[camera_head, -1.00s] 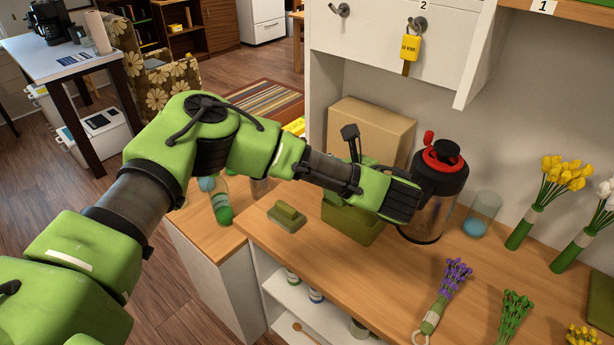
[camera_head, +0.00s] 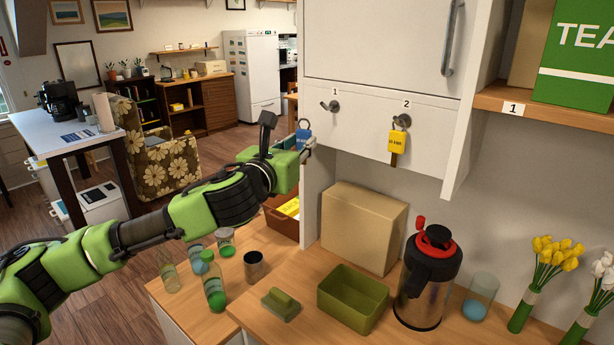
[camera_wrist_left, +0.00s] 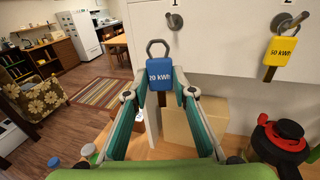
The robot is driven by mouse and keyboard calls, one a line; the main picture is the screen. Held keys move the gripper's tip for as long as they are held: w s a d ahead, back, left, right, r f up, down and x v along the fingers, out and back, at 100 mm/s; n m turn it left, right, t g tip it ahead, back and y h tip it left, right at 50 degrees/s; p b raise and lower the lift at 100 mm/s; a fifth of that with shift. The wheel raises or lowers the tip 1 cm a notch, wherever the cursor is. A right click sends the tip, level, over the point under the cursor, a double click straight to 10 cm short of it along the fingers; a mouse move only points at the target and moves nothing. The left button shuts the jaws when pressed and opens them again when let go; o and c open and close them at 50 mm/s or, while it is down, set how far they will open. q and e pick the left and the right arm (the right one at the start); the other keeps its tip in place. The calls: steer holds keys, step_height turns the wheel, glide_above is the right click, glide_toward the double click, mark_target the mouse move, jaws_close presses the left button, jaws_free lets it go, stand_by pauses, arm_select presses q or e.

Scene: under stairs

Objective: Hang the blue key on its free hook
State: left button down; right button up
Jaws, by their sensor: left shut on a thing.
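The blue key (camera_wrist_left: 159,76), a tag marked 20 kWh with a grey ring on top, is upright between the fingertips of my left gripper (camera_wrist_left: 158,92). In the head view the blue key (camera_head: 303,135) shows small behind my left gripper (camera_head: 306,152), left of the hook panel. Hook 1 (camera_head: 332,106) on the white panel is empty; it also shows in the wrist view (camera_wrist_left: 175,20), right of and above the key. Hook 2 (camera_head: 402,121) holds a yellow key (camera_head: 397,141) marked 50 kWh. The key is apart from the hooks. My right gripper is not in view.
Below the hooks, a cardboard box (camera_head: 362,228), a green bin (camera_head: 352,298) and a red-topped flask (camera_head: 428,280) stand on the wooden counter. The white side panel (camera_head: 317,195) of the cabinet is close beside my left gripper. Air in front of the hooks is clear.

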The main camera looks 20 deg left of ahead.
arm_select(q)
steer(key=r, duration=0.2)
steer(key=r+h, duration=0.1)
steer(key=shift+s+a+r+m, duration=0.1)
steer(key=shift+s+a+m, duration=0.2)
steer(key=shift+s+a, duration=0.1)
steer(key=w+d+p, duration=0.1)
steer(key=w, duration=0.2)
steer(key=w+d+f+p, duration=0.1)
steer(key=w+p, duration=0.1)
steer(key=w, duration=0.1)
steer(key=w+d+f+p, duration=0.1)
steer(key=w+p, duration=0.1)
steer(key=w, duration=0.1)
steer(key=shift+w+d, duration=0.35)
steer(key=shift+w, duration=0.05)
steer(key=shift+s+a+r, duration=0.15)
steer(key=shift+s, duration=0.1)
stand_by(0.7)
steer(key=shift+w, duration=0.1)
